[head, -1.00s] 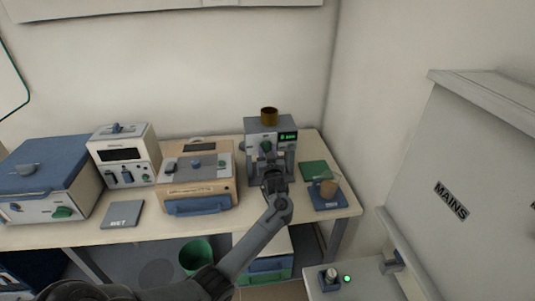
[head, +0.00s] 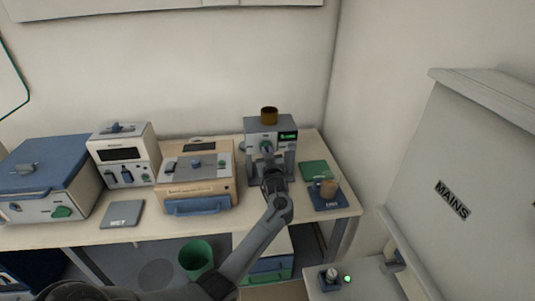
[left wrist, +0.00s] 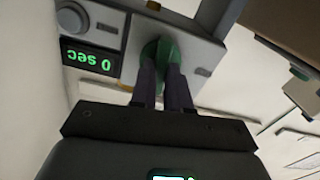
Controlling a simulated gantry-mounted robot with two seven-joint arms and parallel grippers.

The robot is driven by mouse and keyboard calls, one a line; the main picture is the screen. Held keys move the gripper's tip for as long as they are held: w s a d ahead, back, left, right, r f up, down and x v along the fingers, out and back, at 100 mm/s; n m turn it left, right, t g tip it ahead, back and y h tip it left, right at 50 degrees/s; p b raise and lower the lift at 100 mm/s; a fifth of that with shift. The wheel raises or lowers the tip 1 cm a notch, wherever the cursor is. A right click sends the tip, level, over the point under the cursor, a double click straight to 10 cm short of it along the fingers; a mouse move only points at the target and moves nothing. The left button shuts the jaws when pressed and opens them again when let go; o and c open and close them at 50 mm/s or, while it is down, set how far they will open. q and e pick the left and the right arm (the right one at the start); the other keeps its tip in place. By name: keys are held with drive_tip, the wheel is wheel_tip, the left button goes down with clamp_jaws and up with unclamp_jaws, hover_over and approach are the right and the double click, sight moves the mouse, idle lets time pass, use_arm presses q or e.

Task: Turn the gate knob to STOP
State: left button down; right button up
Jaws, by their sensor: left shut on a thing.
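The grey machine (head: 282,130) with a brown hopper on top stands at the back right of the bench. Its green gate knob (head: 266,146) is on the front face, left of a green-lit display. My left gripper (head: 267,159) reaches up to the knob from the front. In the left wrist view the two dark fingers (left wrist: 161,68) are shut on the green knob (left wrist: 159,50), one on each side. The display (left wrist: 87,62) reads "0 sec", upside down there. The STOP marking cannot be made out. My right gripper is not in view.
Right of the machine are a green mat (head: 314,170) and a blue scale-like base (head: 327,199) with a tan cup (head: 329,187). A tan box with a blue handle (head: 200,207) stands to the left. A MAINS panel (head: 452,200) is at the right.

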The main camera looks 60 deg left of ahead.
use_arm(q)
drive_tip(key=n+b, duration=0.1)
drive_tip(key=n, duration=0.3)
drive_tip(key=shift+f, duration=0.15)
drive_tip(key=n+b, duration=0.2)
drive_tip(key=n, duration=0.2)
use_arm(e)
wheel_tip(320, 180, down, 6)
drive_tip(key=b, duration=0.2)
drive_tip(key=shift+b, duration=0.4)
use_arm(q)
drive_tip(key=shift+n+b, duration=0.75)
drive_tip(key=shift+n, duration=3.35)
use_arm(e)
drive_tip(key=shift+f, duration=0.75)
use_arm(q)
drive_tip(key=c, duration=1.1)
unclamp_jaws()
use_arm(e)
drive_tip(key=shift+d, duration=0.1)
use_arm(q)
drive_tip(key=shift+s, duration=0.1)
